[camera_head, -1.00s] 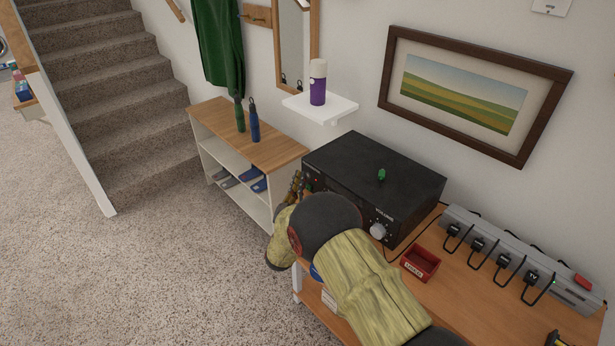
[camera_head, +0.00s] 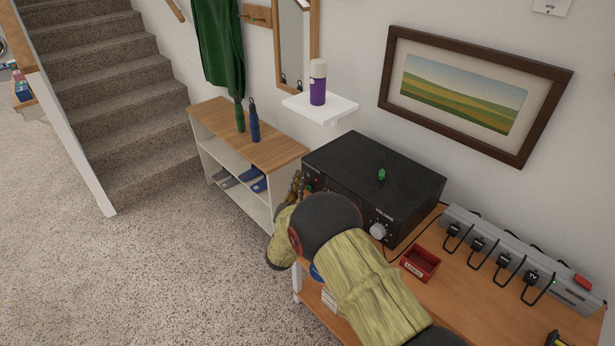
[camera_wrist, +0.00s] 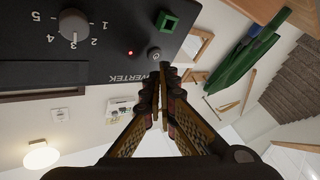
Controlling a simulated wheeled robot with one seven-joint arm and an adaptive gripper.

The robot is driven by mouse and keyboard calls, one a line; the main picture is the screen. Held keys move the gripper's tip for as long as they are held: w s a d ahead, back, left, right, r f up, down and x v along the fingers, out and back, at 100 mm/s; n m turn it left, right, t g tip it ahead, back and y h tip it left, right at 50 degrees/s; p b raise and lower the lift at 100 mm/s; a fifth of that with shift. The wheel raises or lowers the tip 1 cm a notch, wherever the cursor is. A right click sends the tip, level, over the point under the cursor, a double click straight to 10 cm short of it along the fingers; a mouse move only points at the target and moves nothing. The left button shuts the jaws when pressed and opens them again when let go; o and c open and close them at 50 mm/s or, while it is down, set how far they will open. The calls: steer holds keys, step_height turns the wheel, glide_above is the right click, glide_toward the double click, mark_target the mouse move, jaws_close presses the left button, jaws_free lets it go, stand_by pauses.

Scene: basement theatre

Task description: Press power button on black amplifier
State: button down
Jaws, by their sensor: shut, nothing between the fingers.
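The black amplifier (camera_head: 374,168) stands on the wooden desk, with a volume knob (camera_head: 378,231) on its front. In the wrist view its front panel (camera_wrist: 105,40) is upside down, with a numbered dial (camera_wrist: 74,25), a lit red light (camera_wrist: 130,52) and a small round button (camera_wrist: 154,54). A green square piece (camera_wrist: 167,20) is beside the button. My gripper (camera_wrist: 164,68) is shut and empty, its fingertips right by the round button. I cannot tell whether they touch it. In the head view my arm hides part of the amplifier's front.
A red tray (camera_head: 420,263) and a power strip (camera_head: 520,258) with several plugs are on the desk (camera_head: 465,290). A white wall shelf (camera_head: 320,107) holds a purple bottle (camera_head: 318,85). A low shelf unit (camera_head: 250,145) stands left of the amplifier. Carpet (camera_head: 170,270) is clear at left.

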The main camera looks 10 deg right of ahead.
steer(key=shift+d, duration=0.15)
stand_by(0.3)
steer(key=shift+w+d, duration=0.2)
steer(key=shift+d, duration=0.05)
steer(key=shift+w+d, duration=0.1)
steer(key=shift+d, duration=0.05)
stand_by(0.5)
steer(key=shift+s+a, duration=0.35)
steer(key=shift+a, duration=0.2)
steer(key=s+a, duration=0.3)
steer(key=a, duration=0.2)
stand_by(0.7)
steer(key=shift+a, duration=0.15)
